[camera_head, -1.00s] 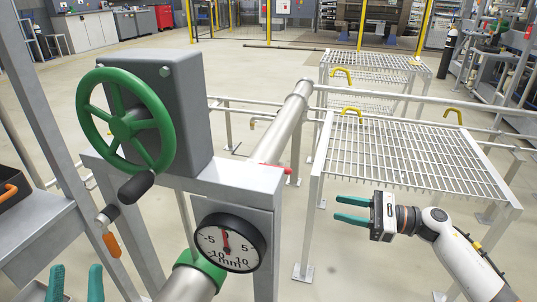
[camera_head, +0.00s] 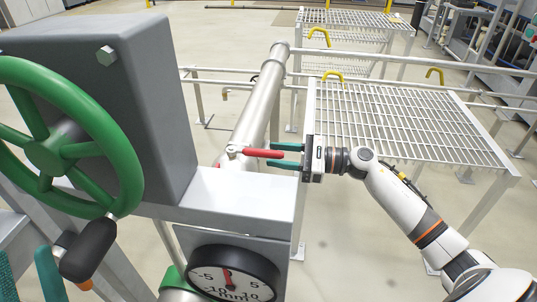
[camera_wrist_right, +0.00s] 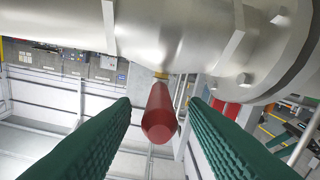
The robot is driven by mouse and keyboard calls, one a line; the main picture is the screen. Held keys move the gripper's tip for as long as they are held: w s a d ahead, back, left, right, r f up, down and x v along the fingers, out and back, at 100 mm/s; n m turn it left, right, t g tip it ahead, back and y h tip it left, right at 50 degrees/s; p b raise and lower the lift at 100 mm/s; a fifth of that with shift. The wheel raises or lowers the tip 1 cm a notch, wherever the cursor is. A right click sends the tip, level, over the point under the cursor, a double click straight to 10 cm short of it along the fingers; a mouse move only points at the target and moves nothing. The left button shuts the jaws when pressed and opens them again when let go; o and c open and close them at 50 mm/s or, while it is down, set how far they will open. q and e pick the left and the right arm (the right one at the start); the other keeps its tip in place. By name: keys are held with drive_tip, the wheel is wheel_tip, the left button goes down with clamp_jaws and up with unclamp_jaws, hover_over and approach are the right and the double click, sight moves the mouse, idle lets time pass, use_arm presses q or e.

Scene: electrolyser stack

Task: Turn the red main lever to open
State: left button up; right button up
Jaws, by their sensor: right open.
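The red main lever (camera_head: 260,153) sticks out to the right from a fitting on the large grey pipe (camera_head: 262,105). In the right wrist view the lever's rounded red end (camera_wrist_right: 159,120) points at the camera, between the two teal fingers. My right gripper (camera_head: 276,155) is open, with its fingers on either side of the lever's outer end. Gaps show between the lever and both fingers (camera_wrist_right: 160,110). My left gripper (camera_head: 30,272) is partly in view at the lower left, its two teal fingers apart and empty.
A green handwheel (camera_head: 52,152) with a black knob on a grey box (camera_head: 125,100) stands left of the lever. A round gauge (camera_head: 232,275) sits below the steel beam. A grated platform (camera_head: 400,125) lies beyond my right arm.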

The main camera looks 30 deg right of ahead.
sight(255, 153)
drive_tip(key=shift+x, duration=1.45)
drive_tip(key=shift+c, duration=0.4)
clamp_jaws()
